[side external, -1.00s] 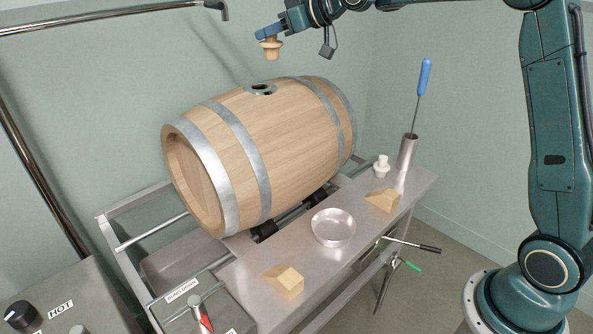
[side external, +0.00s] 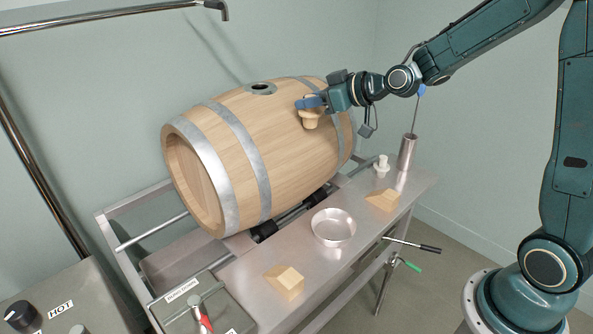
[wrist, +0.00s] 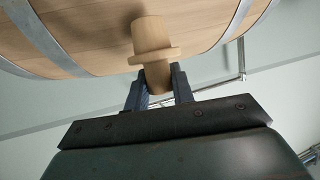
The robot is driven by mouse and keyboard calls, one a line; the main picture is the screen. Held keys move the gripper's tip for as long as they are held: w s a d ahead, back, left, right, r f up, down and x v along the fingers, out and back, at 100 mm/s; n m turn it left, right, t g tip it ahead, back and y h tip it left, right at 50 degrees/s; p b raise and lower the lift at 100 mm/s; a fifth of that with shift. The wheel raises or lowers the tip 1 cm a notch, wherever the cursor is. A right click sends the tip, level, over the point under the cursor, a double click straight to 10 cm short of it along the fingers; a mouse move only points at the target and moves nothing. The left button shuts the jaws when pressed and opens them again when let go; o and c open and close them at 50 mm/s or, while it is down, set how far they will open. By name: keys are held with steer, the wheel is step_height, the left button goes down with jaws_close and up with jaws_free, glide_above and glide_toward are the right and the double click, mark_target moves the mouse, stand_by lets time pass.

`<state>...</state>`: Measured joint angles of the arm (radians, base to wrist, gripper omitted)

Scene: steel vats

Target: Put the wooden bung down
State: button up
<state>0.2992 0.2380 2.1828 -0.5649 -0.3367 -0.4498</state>
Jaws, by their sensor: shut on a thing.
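The wooden bung (side external: 310,120) is a pale, flanged plug held in my gripper (side external: 308,103), whose blue fingers are shut on it. It hangs narrow end down, in front of the barrel's right half in the side view. In the wrist view the bung (wrist: 152,50) stands between the two fingertips (wrist: 158,82), with the barrel behind it. The wooden barrel (side external: 265,150) lies on its side with metal hoops. Its round bung hole (side external: 260,88) is open on top, to the left of my gripper.
A steel bench (side external: 245,270) carries a shallow round dish (side external: 333,227), two wooden wedges (side external: 285,281) (side external: 383,199), a white plug (side external: 381,163) and a steel cylinder (side external: 407,152) holding a blue-handled tool. Bare bench surrounds the dish.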

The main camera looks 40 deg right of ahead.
steer(key=shift+n+y, duration=0.4)
steer(key=s+f, duration=0.1)
steer(key=f, duration=0.1)
steer(key=s+a+f, duration=0.1)
steer(key=f, duration=0.2)
steer(key=s+f, duration=0.2)
steer(key=f, duration=0.1)
steer(key=shift+a+f, duration=0.2)
steer(key=shift+a, duration=0.15)
steer(key=shift+s+a+f+g, duration=0.1)
steer(key=shift+a+f+g, duration=0.1)
steer(key=shift+g, duration=0.1)
steer(key=shift+s+a+r+n+g+y, duration=0.1)
steer(key=shift+n+g+y, duration=0.05)
steer(key=shift+n+y, duration=0.3)
steer(key=shift+s+a+n+g+y, duration=0.1)
steer(key=shift+n+g+y, duration=0.05)
steer(key=shift+n+y, duration=0.3)
steer(key=s+r+n+g+y, duration=0.3)
steer(key=s+n+g+y, duration=0.3)
steer(key=n, duration=0.1)
steer(key=shift+d+n, duration=0.3)
steer(key=shift+d, duration=0.1)
step_height(320, 180, down, 16)
steer(key=shift+f, duration=0.15)
